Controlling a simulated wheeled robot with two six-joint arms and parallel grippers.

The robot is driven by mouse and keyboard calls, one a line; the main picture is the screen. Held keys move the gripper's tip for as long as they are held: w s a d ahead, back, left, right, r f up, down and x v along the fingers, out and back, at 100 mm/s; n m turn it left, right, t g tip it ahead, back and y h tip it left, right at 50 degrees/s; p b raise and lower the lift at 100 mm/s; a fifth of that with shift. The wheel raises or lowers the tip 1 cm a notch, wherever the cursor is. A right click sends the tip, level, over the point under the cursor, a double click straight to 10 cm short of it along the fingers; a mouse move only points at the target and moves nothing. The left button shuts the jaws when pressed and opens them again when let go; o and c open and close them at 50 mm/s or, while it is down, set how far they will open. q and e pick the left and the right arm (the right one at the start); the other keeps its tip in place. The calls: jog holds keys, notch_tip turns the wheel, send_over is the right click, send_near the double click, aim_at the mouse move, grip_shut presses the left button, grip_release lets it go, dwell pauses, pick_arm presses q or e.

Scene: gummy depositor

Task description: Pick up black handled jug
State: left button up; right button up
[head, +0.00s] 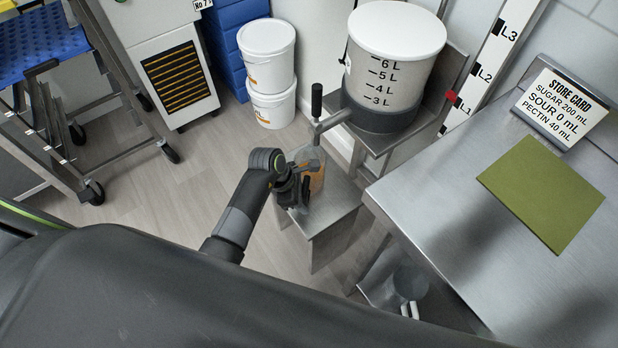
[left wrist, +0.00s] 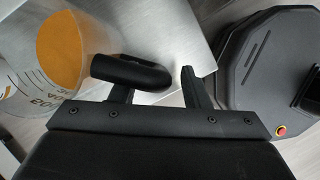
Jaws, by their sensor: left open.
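The black handled jug (head: 318,166) is clear and stands on a small steel stand (head: 335,218) below the dispenser spout. In the left wrist view the jug (left wrist: 72,42) holds orange liquid and has graduation marks. Its black handle (left wrist: 130,72) points toward my left gripper. My left gripper (head: 298,192) is at the jug's near side in the head view, partly covering it. In the left wrist view my left gripper (left wrist: 155,88) is open, with the handle's end between its two fingers; I cannot tell if they touch. My right gripper is out of view.
A large litre-marked tank (head: 392,60) with a black-handled valve (head: 317,100) stands above the jug. A steel table (head: 450,200) with a green mat (head: 541,193) is at right. Another clear jug (head: 408,282) with a white handle sits lower. White buckets (head: 267,55) stand behind on open floor.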

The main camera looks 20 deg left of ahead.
pick_arm(q)
jog(key=shift+d+f, duration=0.1)
jog(key=shift+f, duration=0.15)
jog(key=shift+c, duration=0.4)
grip_shut()
jog(key=shift+w+r, duration=0.15)
jog(key=shift+r, duration=0.05)
jog(key=shift+r, duration=0.8)
notch_tip(320, 180, up, 2)
jog(key=shift+r, duration=0.1)
jog(key=s+a, duration=0.3)
jog(key=a, duration=0.5)
jog(key=s+a+b, duration=0.1)
jog(key=s+a, duration=0.2)
jog(key=a, duration=0.6)
jog(key=shift+f, duration=0.25)
